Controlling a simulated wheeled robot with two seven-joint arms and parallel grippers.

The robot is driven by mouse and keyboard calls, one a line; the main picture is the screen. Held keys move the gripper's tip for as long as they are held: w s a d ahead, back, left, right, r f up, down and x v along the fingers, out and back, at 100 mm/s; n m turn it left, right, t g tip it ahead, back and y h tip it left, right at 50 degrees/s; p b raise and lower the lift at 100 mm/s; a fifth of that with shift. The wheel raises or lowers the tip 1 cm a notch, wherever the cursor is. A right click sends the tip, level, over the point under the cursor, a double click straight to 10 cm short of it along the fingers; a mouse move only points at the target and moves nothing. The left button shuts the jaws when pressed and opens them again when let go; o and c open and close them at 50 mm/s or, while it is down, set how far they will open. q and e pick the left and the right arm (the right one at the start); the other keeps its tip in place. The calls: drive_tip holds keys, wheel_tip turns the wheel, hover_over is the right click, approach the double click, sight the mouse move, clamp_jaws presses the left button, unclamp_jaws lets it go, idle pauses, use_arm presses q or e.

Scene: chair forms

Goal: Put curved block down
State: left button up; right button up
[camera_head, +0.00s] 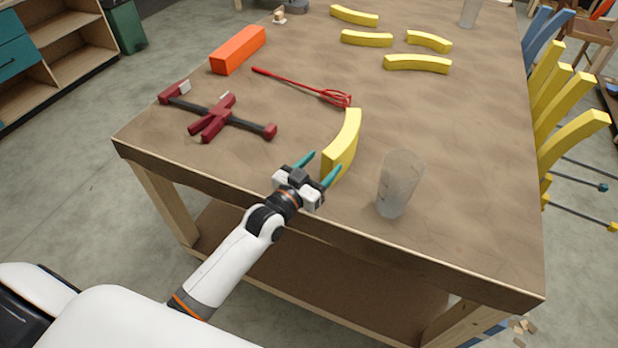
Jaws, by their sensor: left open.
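A yellow curved block (346,140) lies on the brown worktable (460,185) near its front edge. My left gripper (319,165) has its two teal fingers spread apart at the near end of this block. The near end lies between or just beyond the fingertips; I cannot tell whether a finger touches it. Several more yellow curved blocks, one of them here (418,63), lie at the back of the table. My right gripper is not in view.
A clear cup (399,183) stands just right of my left gripper. A red clamp (216,117), a red whisk (305,87) and an orange block (238,50) lie to the left. The table's right middle is clear. Yellow chair parts (565,110) stand beyond the right edge.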

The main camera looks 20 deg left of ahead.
use_arm(q)
drive_tip(key=v, duration=0.5)
idle(0.4)
drive_tip(key=s+f+g+y, duration=0.1)
drive_tip(key=s+f+g, duration=0.2)
drive_tip(key=s+g, duration=0.35)
drive_tip(key=s+a+f+n+g+y, duration=0.1)
drive_tip(key=s+f+g+y, duration=0.15)
drive_tip(key=s, duration=0.75)
drive_tip(key=s+f+g+y, duration=0.1)
drive_tip(key=s+f+g, duration=0.2)
drive_tip(key=s+g, duration=0.35)
drive_tip(key=s+f, duration=0.2)
drive_tip(key=f, duration=1.2)
drive_tip(key=s+f, duration=0.3)
drive_tip(key=f, duration=1.2)
drive_tip(key=s+a+f, duration=0.3)
drive_tip(key=s+f, duration=1)
drive_tip(key=s, duration=0.2)
drive_tip(key=shift+f+g, duration=0.35)
drive_tip(key=shift+g, duration=0.1)
